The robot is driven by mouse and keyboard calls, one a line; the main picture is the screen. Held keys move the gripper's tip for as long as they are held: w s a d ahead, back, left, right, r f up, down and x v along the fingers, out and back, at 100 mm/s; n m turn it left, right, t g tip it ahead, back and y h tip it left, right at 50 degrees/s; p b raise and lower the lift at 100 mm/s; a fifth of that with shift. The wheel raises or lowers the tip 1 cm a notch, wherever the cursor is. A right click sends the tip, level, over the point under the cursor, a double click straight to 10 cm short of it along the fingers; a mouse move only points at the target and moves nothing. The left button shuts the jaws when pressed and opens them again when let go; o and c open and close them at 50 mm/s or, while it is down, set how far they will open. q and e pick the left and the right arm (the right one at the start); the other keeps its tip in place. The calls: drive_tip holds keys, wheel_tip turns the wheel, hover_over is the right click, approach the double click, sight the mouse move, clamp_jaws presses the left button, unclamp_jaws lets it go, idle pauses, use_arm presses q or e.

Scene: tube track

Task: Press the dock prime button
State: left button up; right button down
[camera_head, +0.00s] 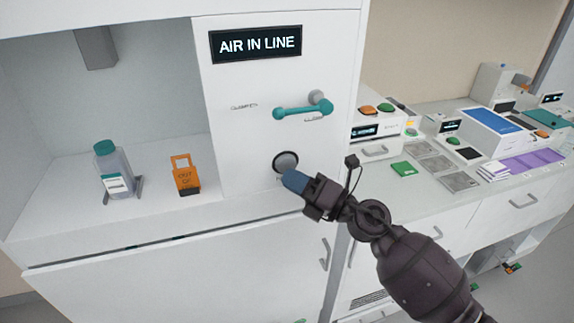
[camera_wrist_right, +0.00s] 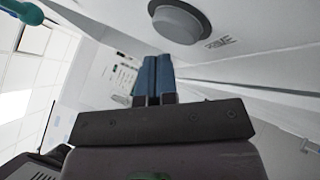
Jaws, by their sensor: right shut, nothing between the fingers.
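The prime button (camera_head: 285,160) is a round grey button with a dark ring on the white dock panel (camera_head: 240,120), below a teal lever. In the right wrist view the grey button (camera_wrist_right: 177,24) stands out from its ring, with the label PRIME beside it. My right gripper (camera_head: 294,182) is shut and empty, its blue fingertips just below and in front of the button in the head view. In the right wrist view the closed fingertips (camera_wrist_right: 153,62) lie below the button with a gap visible; exact depth is hard to tell. My left gripper is not in view.
The teal lever (camera_head: 300,109) sticks out above the button. A display (camera_head: 256,44) reads AIR IN LINE. A bottle (camera_head: 113,170) and an orange tag (camera_head: 185,174) stand in the left bay. A counter with several devices lies to the right.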

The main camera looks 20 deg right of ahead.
idle(1.0)
drive_tip(key=shift+w, duration=0.2)
idle(0.5)
drive_tip(key=shift+w, duration=0.2)
drive_tip(key=shift+w, duration=0.15)
idle(0.5)
